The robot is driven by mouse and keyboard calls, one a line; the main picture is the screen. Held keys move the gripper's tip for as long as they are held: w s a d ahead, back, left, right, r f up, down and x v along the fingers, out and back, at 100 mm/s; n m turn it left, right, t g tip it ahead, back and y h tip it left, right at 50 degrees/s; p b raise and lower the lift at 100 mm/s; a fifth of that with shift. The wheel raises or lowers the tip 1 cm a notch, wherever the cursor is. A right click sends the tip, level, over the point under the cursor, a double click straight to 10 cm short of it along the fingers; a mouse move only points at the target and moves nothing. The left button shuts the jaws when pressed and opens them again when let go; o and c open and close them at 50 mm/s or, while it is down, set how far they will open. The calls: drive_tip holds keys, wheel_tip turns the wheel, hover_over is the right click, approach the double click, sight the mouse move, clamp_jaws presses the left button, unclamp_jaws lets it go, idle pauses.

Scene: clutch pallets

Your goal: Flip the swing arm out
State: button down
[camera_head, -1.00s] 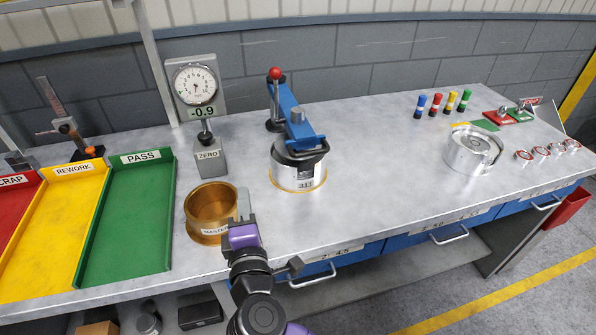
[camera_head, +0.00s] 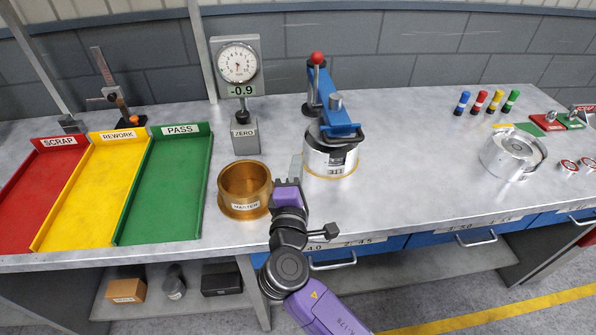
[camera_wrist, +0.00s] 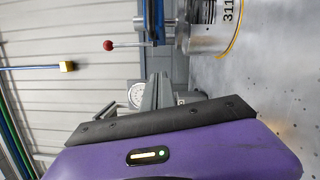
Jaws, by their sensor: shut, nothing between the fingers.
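The blue swing arm (camera_head: 333,112) lies over the silver cylinder (camera_head: 330,160), which is labelled 311. A post with a red knob (camera_head: 317,58) rises at the swing arm's rear end. My gripper (camera_head: 296,166) is shut and empty, just left of the cylinder and right of the brass master ring (camera_head: 244,189). I cannot tell whether it touches the cylinder. In the wrist view, my closed fingers (camera_wrist: 158,90) point toward the dial gauge (camera_wrist: 136,95). The cylinder (camera_wrist: 209,42), the red knob (camera_wrist: 108,45) and part of the swing arm (camera_wrist: 157,20) show above the fingers.
The dial gauge (camera_head: 238,63) on its stand reads -0.9. Red, yellow and green trays (camera_head: 120,245) lie at left. Several coloured cylinders (camera_head: 487,102) and a silver ring part (camera_head: 513,155) stand at right. The bench between cylinder and ring part is clear.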

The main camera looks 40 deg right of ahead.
drive_tip(key=w+d+r+p, duration=0.1)
drive_tip(key=d+p, duration=0.2)
drive_tip(key=d, duration=0.4)
drive_tip(key=shift+w, duration=0.15)
drive_tip(key=shift+d, duration=0.1)
